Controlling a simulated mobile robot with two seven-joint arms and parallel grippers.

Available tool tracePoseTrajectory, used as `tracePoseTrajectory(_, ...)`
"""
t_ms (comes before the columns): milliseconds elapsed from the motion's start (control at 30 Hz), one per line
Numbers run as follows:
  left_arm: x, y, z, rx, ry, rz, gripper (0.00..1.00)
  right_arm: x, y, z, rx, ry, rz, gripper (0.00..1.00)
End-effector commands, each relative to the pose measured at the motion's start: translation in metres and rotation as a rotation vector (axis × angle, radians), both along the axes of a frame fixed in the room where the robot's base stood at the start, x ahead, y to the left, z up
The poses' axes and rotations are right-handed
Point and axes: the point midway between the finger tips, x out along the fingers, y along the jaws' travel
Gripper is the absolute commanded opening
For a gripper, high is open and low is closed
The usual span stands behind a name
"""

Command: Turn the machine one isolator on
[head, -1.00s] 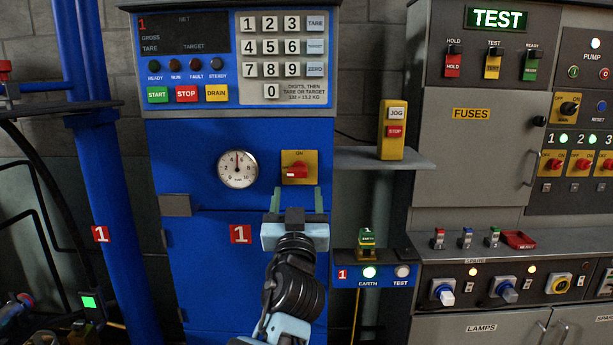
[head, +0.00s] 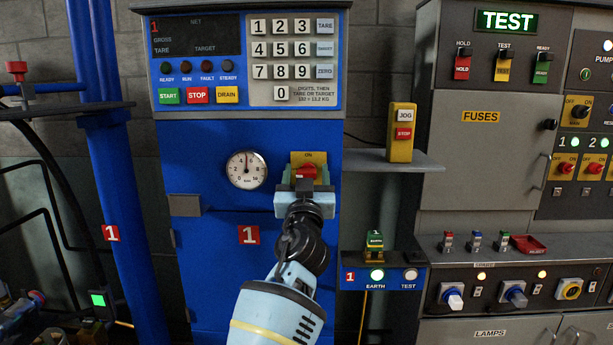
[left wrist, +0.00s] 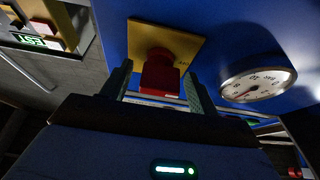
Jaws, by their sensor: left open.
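The machine one isolator (head: 307,171) is a red rotary knob on a yellow plate marked ON, on the blue front of machine one (head: 185,155). In the left wrist view the red knob (left wrist: 160,75) stands out from its yellow plate. My left gripper (head: 307,180) is at the isolator; in the left wrist view its two fingers (left wrist: 156,84) are apart, one on each side of the knob. I cannot tell whether they touch it. The gripper hides the lower part of the plate in the head view. My right gripper is not in view.
A round gauge (head: 246,170) is just left of the isolator. The keypad panel (head: 296,60) is above. A grey shelf (head: 385,160) with a yellow JOG/STOP box (head: 402,134) juts out at the right. An EARTH/TEST box (head: 384,277) sits lower right.

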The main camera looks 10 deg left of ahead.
Motion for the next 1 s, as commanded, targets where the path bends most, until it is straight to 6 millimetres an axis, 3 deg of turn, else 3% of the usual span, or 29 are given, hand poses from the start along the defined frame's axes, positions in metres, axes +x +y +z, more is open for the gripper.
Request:
tracePoseTrajectory(267, 0.001, 0.0, 0.0, 0.0, 0.001, 0.0, 0.59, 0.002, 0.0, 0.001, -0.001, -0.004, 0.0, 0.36)
tracePoseTrajectory(600, 0.001, 0.0, 0.0, 0.0, 0.001, 0.0, 0.15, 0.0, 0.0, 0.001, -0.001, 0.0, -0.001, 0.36)
tracePoseTrajectory(1000, 0.0, 0.001, 0.003, 0.083, 0.017, 0.0, 0.15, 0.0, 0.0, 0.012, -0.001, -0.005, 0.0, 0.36)
